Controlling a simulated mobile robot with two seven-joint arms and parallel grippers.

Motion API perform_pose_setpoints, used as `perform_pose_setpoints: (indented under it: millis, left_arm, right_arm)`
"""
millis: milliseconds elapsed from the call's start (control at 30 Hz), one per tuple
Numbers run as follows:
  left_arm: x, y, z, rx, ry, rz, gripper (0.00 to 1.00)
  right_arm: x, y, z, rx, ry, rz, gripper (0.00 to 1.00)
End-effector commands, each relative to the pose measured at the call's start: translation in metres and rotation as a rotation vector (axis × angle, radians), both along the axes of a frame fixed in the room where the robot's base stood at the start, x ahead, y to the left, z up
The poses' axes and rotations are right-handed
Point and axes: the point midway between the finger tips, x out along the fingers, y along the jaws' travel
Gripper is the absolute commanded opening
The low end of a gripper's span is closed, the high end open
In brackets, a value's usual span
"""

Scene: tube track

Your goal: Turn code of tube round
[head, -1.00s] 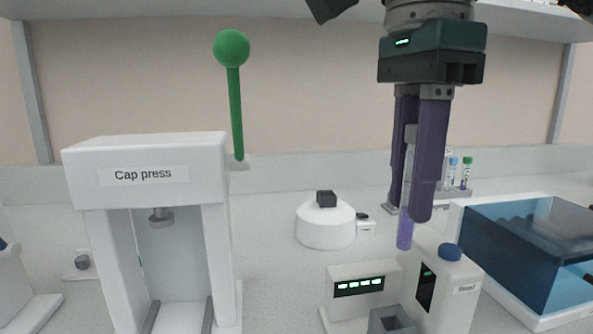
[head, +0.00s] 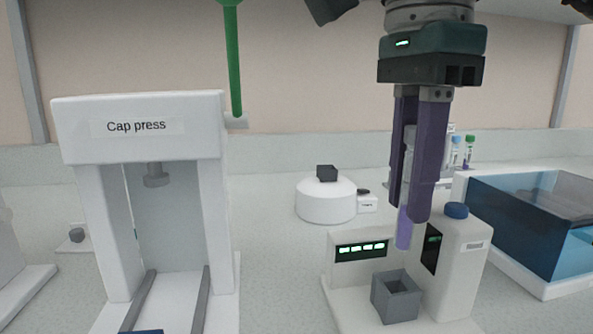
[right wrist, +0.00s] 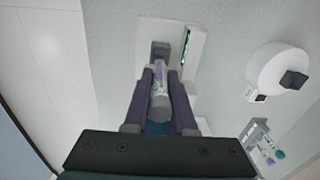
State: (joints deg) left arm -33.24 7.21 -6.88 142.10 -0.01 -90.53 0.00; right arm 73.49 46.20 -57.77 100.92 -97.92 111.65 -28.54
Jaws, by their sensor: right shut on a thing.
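My right gripper (head: 416,200) is shut on a slim, upright tube (head: 404,235), whose pale purple lower end hangs below the fingers. In the right wrist view the tube (right wrist: 159,102) shows end-on between the two purple fingers, with a pale marked patch on its side; the code cannot be read. The tube hangs in front of a white scanner-like station (head: 462,250), above and apart from its grey square holder (head: 396,300). The station has a lit display (head: 362,250), a dark window (head: 431,247) and a blue knob (head: 456,210). My left gripper is not in view.
A white cap press (head: 140,125) with a green lever stands at left. A round white device (head: 326,201) with a dark top is behind the station. A blue see-through box (head: 530,228) stands at right, and a rack of capped tubes (head: 462,160) behind. Counter between press and station is clear.

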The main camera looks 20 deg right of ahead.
Motion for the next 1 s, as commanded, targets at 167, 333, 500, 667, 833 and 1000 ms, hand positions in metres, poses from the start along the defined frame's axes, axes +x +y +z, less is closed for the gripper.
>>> perform_pose_setpoints:
  millis: [167, 333, 500, 667, 833, 1000]
  left_arm:
    - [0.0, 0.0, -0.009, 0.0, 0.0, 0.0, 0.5]
    - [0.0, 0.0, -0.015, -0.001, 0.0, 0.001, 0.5]
    - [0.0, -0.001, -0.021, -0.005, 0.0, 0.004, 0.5]
    - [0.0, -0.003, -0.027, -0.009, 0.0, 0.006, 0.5]
    - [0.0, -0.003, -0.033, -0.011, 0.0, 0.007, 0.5]
    - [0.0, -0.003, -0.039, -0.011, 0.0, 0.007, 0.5]
  right_arm:
    - [0.0, 0.0, -0.01, 0.0, 0.0, 0.0, 0.0]
    - [0.0, 0.0, -0.018, -0.001, 0.0, 0.0, 0.0]
    - [0.0, 0.0, -0.025, -0.001, 0.0, 0.0, 0.0]
    - [0.0, 0.0, -0.032, -0.001, 0.0, 0.0, 0.0]
    - [0.0, 0.0, -0.04, -0.001, 0.0, 0.0, 0.0]
    - [0.0, 0.0, -0.047, -0.001, 0.0, 0.0, 0.0]
